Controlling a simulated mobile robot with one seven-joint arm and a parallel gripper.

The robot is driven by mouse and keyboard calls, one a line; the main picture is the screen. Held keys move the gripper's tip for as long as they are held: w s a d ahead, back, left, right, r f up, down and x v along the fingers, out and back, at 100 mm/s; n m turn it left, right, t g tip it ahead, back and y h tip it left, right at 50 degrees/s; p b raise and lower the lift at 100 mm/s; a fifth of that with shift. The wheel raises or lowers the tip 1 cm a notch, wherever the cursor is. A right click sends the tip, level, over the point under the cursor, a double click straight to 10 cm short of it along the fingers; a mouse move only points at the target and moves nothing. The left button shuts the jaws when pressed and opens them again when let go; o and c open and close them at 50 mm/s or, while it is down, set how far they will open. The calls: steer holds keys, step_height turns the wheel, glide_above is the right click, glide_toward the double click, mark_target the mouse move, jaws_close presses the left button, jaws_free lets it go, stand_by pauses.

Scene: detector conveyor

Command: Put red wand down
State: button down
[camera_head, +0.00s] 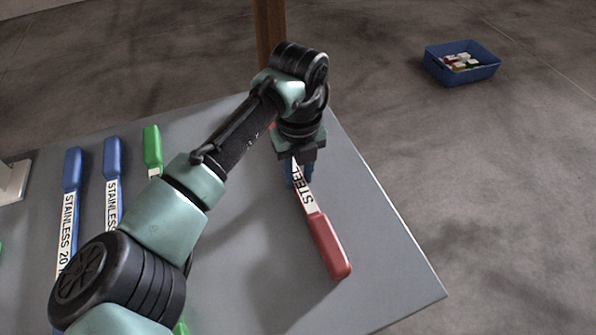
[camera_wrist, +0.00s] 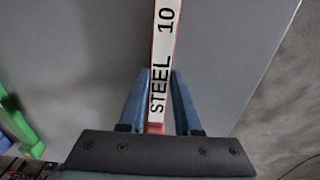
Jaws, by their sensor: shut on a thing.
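The red wand (camera_head: 328,245) has a red handle and a white label with "STEEL 10" on it. It lies lengthwise over the right part of the grey table, its handle toward the front right edge. My gripper (camera_head: 299,176) points down and its blue fingers are shut on the wand's labelled part. In the wrist view the wand (camera_wrist: 164,60) runs up between the two blue fingers of my gripper (camera_wrist: 159,95). My arm hides part of the wand's far end. I cannot tell whether the wand touches the table.
The grey table (camera_head: 385,285) is bare around the wand. Blue wands (camera_head: 68,215) (camera_head: 112,190) and a green wand (camera_head: 152,148) lie at the left. A blue bin (camera_head: 440,72) with small items stands on the floor at the upper right. A brown post (camera_head: 268,25) rises behind the table.

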mark_target(299, 179)
steer(key=c, duration=0.6)
jaws_free()
step_height(299, 179, up, 12)
steer(key=shift+p, duration=0.3)
steer(key=shift+r, duration=0.1)
